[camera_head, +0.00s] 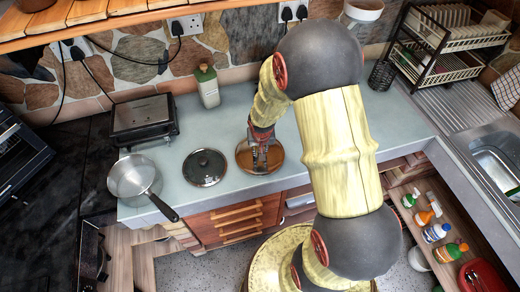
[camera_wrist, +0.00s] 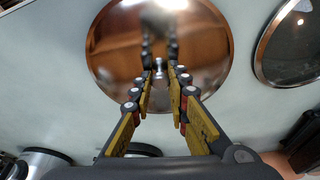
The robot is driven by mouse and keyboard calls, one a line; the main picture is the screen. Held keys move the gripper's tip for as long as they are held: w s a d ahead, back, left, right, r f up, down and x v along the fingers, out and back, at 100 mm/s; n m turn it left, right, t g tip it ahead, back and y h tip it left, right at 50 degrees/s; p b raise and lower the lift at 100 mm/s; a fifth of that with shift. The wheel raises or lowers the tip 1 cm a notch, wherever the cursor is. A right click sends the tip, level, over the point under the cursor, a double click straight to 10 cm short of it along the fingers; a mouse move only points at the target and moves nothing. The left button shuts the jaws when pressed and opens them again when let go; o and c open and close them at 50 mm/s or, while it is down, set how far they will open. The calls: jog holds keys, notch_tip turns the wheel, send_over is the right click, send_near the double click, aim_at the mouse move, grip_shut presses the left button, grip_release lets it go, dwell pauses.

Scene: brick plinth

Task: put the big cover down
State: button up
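A round copper-brown, shiny cover (camera_head: 243,160) with a small metal knob lies on the grey counter, below my gripper. It fills the upper middle of the wrist view (camera_wrist: 110,50). It looks the larger of two covers. My gripper (camera_head: 260,164) points down over it; in the wrist view its fingertips (camera_wrist: 164,73) are apart, with the knob between or just beyond them and a gap visible on each side. The smaller, dark glass cover (camera_head: 205,167) lies to the left on the counter; part of it shows at the right in the wrist view (camera_wrist: 295,45).
A steel pan (camera_head: 130,175) stands at the counter's left front edge, its handle sticking out. A dark grill (camera_head: 143,118) and a bottle (camera_head: 207,86) stand behind. A dish rack (camera_head: 440,50) and sink (camera_head: 497,160) are at right. Bare counter (camera_head: 215,128) lies behind the covers.

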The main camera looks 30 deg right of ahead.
jog(key=o, duration=0.5)
jog(key=shift+r, duration=0.15)
jog(key=s+a+r+n+t+p, duration=0.1)
jog(key=s+a+r, duration=0.2)
jog(key=r, duration=0.6)
jog(key=s+a+r+n, duration=0.1)
jog(key=s+a+r, duration=0.15)
jog(key=r, duration=0.65)
jog(key=s+a+r+t+p, duration=0.1)
jog(key=s+a+r, duration=0.2)
jog(key=r, duration=0.6)
jog(key=s+a+r+n, duration=0.1)
jog(key=s+a+r, duration=0.1)
jog(key=s, duration=0.1)
jog(key=s+a+r+n+y, duration=0.1)
jog(key=s+r, duration=0.2)
jog(key=s, duration=0.1)
jog(key=s+a+r+n+t, duration=0.1)
jog(key=s+a+r, duration=0.1)
jog(key=s+r, duration=0.1)
jog(key=shift+s+a+r, duration=0.1)
jog(key=shift+s+a, duration=0.2)
jog(key=shift+s, duration=0.3)
notch_tip(320, 180, down, 9)
jog(key=b, duration=0.9)
jog(key=shift+f, duration=0.2)
